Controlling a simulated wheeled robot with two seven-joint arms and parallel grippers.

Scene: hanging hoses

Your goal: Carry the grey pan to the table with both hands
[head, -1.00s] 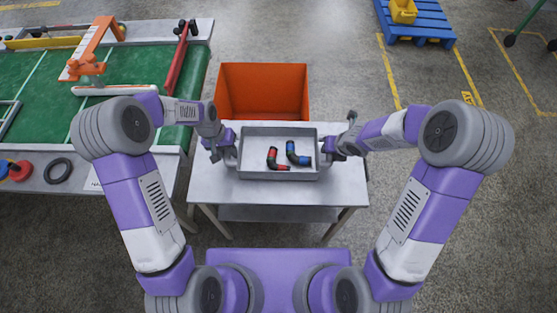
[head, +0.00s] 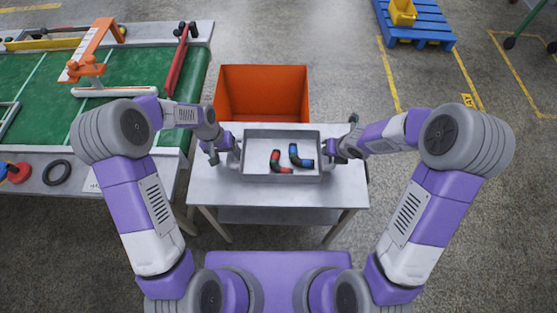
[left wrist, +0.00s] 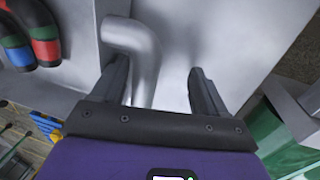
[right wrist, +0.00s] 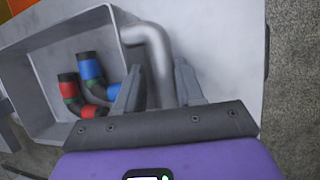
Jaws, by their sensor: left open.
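The grey pan (head: 281,180) stands on the small grey table, with a red-and-black elbow hose (head: 281,163) and a blue-and-black one (head: 301,157) inside. My left gripper (head: 230,156) is at its left side. In the left wrist view the jaws (left wrist: 160,82) are open, with the bent handle (left wrist: 143,50) between them, nearer the left finger. My right gripper (head: 332,150) is at the right side. In the right wrist view its fingers (right wrist: 158,82) stand on both sides of the other handle (right wrist: 158,50); I cannot tell whether both press on it.
The small grey table (head: 215,190) has bare room at the front. An orange bin (head: 262,92) stands right behind it. A green-topped workbench (head: 140,60) is at the left. A blue pallet (head: 420,22) with a yellow crate lies at the back right.

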